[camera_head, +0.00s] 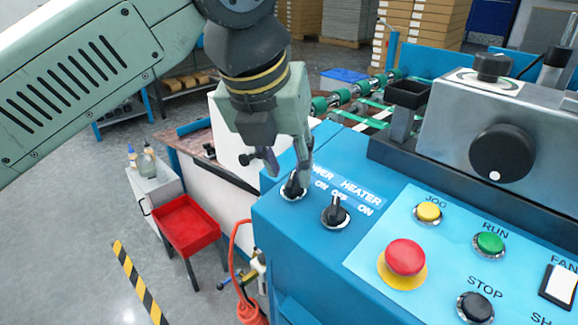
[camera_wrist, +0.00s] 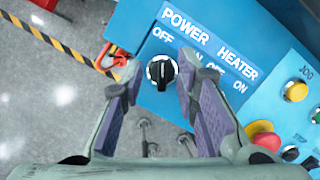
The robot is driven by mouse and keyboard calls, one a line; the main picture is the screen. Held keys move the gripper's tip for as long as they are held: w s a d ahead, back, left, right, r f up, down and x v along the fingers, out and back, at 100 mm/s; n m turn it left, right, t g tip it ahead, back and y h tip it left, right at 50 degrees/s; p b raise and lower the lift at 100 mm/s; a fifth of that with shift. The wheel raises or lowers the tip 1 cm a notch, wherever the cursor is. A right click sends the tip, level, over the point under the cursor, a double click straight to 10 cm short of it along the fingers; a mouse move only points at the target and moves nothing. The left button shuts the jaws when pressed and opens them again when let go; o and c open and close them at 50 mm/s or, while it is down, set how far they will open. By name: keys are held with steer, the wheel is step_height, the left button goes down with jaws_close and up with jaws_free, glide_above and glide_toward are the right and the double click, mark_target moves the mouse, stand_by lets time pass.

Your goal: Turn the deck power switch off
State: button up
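The power switch is a black rotary knob (camera_head: 293,187) at the left of the blue control panel. In the wrist view the knob (camera_wrist: 161,73) sits below the POWER label, with OFF above it and ON partly hidden by my right finger. Its grip bar looks roughly upright there; which label it points to is hard to tell. My gripper (camera_head: 287,171) is over the knob, pointing down. In the wrist view my gripper (camera_wrist: 159,66) is open, one finger on each side of the knob, with visible gaps; contact is not seen.
The black heater knob (camera_head: 336,212) is close to the right of the power knob. A red emergency button (camera_head: 405,257), yellow jog button (camera_head: 429,211) and green run button (camera_head: 489,243) are farther right. A red tray (camera_head: 188,228) stands left of the machine.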

steer(key=s+a+r, duration=0.1)
steer(key=s+a, duration=0.5)
steer(key=s, duration=0.5)
steer(key=shift+r, duration=0.1)
